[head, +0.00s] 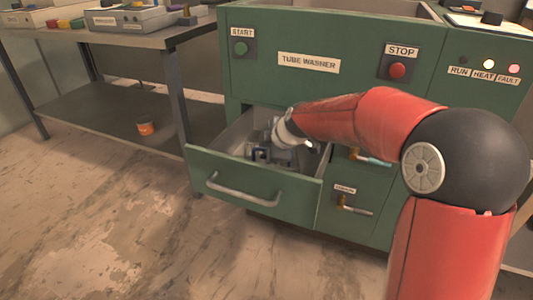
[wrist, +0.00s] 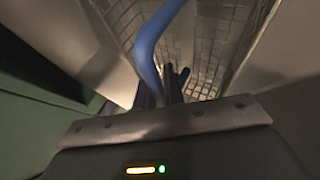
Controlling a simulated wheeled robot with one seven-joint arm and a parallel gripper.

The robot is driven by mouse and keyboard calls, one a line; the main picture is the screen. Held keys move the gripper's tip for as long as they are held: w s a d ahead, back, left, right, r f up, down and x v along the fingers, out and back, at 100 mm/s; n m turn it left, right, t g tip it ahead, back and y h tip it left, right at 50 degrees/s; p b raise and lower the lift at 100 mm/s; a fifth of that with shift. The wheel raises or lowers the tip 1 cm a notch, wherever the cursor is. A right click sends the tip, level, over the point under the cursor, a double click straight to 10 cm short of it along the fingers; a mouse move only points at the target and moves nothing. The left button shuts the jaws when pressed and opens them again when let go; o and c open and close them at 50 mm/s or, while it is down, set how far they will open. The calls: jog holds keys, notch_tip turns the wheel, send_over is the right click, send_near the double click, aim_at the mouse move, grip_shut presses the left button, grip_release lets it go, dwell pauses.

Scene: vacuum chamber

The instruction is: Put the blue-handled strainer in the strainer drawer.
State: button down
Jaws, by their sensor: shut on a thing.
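The strainer drawer (head: 234,172) is pulled open from the green machine. My gripper (head: 270,154) reaches down inside it, behind the drawer front. In the wrist view my gripper (wrist: 168,84) is shut on the blue handle (wrist: 149,45), which curves up from the dark fingers. A metal mesh (wrist: 208,48) lies beyond the fingers, seemingly the strainer's basket. In the head view only bits of blue show by the fingers. My gripper hides most of the strainer there, and I cannot tell whether it touches the drawer floor.
The green tube washer (head: 280,40) stands behind the drawer, with a stop button (head: 397,71) and valves (head: 374,160) at right. A metal bench (head: 110,37) with boxes stands at left. A small orange can (head: 145,128) sits on its lower shelf. The floor before the drawer is clear.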

jog(key=shift+f, duration=0.2)
jog(key=c, duration=1.9)
grip_release()
jog(key=shift+c, duration=0.2)
jog(key=o, duration=0.4)
jog(key=shift+o, duration=0.2)
jog(key=shift+s+d+r, duration=0.1)
jog(key=shift+d+r, duration=0.1)
jog(key=shift+r, duration=0.25)
jog(key=p+v, duration=0.1)
jog(key=v, duration=1)
jog(key=shift+s+r, duration=0.1)
